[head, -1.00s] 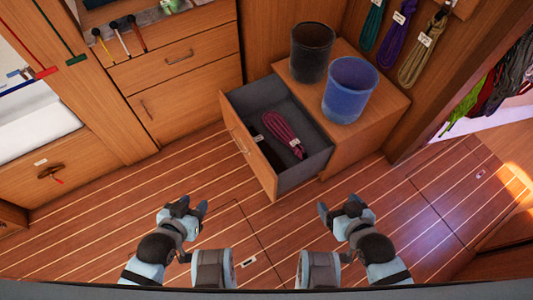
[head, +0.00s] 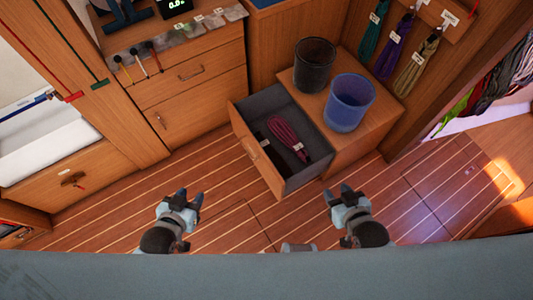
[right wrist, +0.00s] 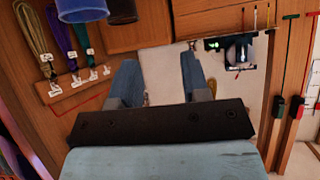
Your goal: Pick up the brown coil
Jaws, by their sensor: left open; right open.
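The brown coil (head: 416,62) is an olive-brown bundle of line with a white tag. It hangs from a wooden rail at the upper right in the head view, and at the upper left of the right wrist view (right wrist: 38,38). My left gripper (head: 190,196) is open and empty over the floor, left of the open drawer. My right gripper (head: 336,191) is open and empty just right of the drawer's front corner, well short of the coil. Its two fingers also show in the right wrist view (right wrist: 158,61).
A purple coil (head: 394,45) and a teal coil (head: 371,32) hang beside it. A blue bin (head: 349,103) and a black bin (head: 313,65) stand on the cabinet below. The open drawer (head: 312,172) holds a magenta coil (head: 284,134). The floor is clear.

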